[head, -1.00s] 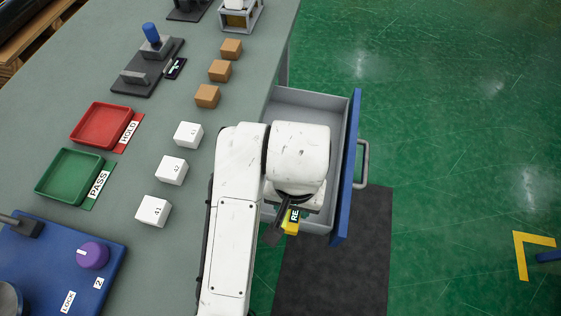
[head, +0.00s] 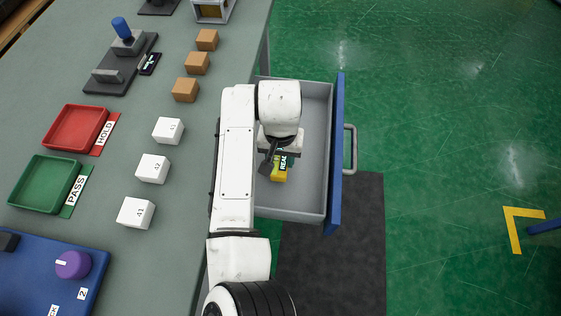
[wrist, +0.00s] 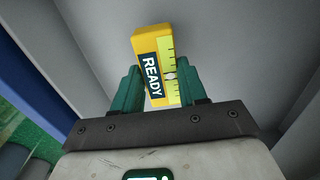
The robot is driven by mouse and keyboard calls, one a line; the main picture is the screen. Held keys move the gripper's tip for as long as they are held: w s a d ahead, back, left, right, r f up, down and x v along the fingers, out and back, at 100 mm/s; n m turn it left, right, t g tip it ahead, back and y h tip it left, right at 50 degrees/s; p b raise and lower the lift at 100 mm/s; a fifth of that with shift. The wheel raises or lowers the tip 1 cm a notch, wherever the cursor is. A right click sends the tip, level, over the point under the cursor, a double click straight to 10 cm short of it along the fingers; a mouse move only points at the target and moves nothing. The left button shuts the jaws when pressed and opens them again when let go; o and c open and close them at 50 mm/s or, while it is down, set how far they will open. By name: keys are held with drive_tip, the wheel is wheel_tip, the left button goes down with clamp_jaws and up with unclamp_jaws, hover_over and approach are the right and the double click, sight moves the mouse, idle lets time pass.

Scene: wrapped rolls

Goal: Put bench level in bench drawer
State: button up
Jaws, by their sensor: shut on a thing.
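The bench level is a yellow block with a READY label and a green scale. It shows in the wrist view (wrist: 156,65) between the green fingers of my gripper (wrist: 158,88), which is shut on it. In the head view the level (head: 280,170) is partly hidden under my gripper (head: 276,158). The bench drawer (head: 312,150) is pulled open, with grey walls and a blue front. My gripper and the level are over or inside the drawer's left part. I cannot tell whether the level touches the drawer floor.
The drawer's blue front (head: 336,150) has a grey handle (head: 351,150) on its right. On the bench stand white blocks (head: 152,169), brown blocks (head: 197,63), a green PASS tray (head: 42,185) and a red HOLD tray (head: 75,128). The drawer's right part looks empty.

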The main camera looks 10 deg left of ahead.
sight(280, 160)
drive_tip(key=shift+f, duration=1.4)
drive_tip(key=shift+f, duration=0.15)
drive_tip(key=o, duration=1.1)
wheel_tip(280, 160, up, 12)
drive_tip(key=shift+r+p, duration=0.2)
drive_tip(key=shift+p, duration=0.2)
